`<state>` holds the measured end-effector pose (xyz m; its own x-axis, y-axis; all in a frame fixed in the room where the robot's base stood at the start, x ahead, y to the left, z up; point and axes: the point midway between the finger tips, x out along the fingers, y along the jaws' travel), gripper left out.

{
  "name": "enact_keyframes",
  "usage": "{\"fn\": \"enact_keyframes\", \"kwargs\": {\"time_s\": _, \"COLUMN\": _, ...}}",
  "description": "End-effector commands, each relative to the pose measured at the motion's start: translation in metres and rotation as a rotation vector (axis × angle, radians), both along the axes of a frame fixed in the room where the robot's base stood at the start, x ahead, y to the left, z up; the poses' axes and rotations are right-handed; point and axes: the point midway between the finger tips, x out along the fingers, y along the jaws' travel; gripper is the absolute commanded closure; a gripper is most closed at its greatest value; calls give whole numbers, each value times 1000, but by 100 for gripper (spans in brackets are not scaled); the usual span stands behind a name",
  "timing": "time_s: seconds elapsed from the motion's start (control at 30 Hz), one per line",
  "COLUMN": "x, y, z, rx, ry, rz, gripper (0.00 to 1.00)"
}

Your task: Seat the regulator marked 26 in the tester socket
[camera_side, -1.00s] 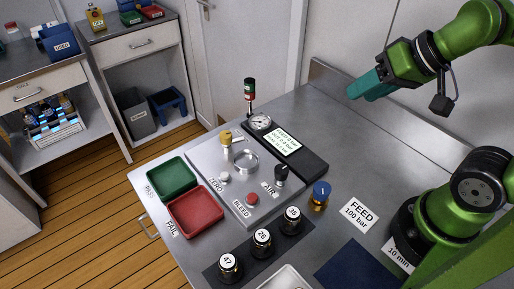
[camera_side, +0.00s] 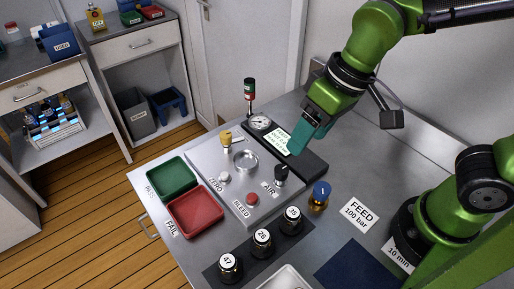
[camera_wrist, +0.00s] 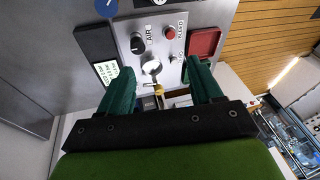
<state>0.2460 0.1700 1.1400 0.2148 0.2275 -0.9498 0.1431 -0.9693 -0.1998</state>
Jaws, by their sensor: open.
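The regulator marked 26 (camera_side: 262,241) stands upright on a dark mat, between the one marked 47 (camera_side: 229,266) and the one marked 35 (camera_side: 291,219). The tester panel (camera_side: 214,161) is a grey plate with a round metal socket (camera_side: 246,160); nothing shows seated in it. The socket also shows in the wrist view (camera_wrist: 152,68). My gripper (camera_side: 296,148) is in the air over the panel's right side, by the display. Its teal fingers stand apart with nothing held between them in the wrist view (camera_wrist: 160,88). The regulators are out of the wrist view.
On the panel are a yellow-topped fitting (camera_side: 226,139), a black AIR knob (camera_side: 281,173) and a red BLEED button (camera_side: 252,199). A green tray (camera_side: 172,178) and red tray (camera_side: 196,211) lie left. A blue-topped bottle (camera_side: 320,195) stands right of the panel.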

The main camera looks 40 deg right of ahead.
Motion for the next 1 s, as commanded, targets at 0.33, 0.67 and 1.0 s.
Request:
{"fn": "enact_keyframes", "kwargs": {"time_s": 0.33, "x": -31, "y": 121, "z": -32, "rx": -219, "ry": 185, "rz": 223, "gripper": 35}}
{"fn": "enact_keyframes", "kwargs": {"time_s": 0.67, "x": -29, "y": 122, "z": -51, "rx": -252, "ry": 206, "rz": 140, "gripper": 35}}
{"fn": "enact_keyframes", "kwargs": {"time_s": 1.0, "x": -29, "y": 122, "z": -122, "rx": -251, "ry": 205, "rz": 141, "gripper": 35}}
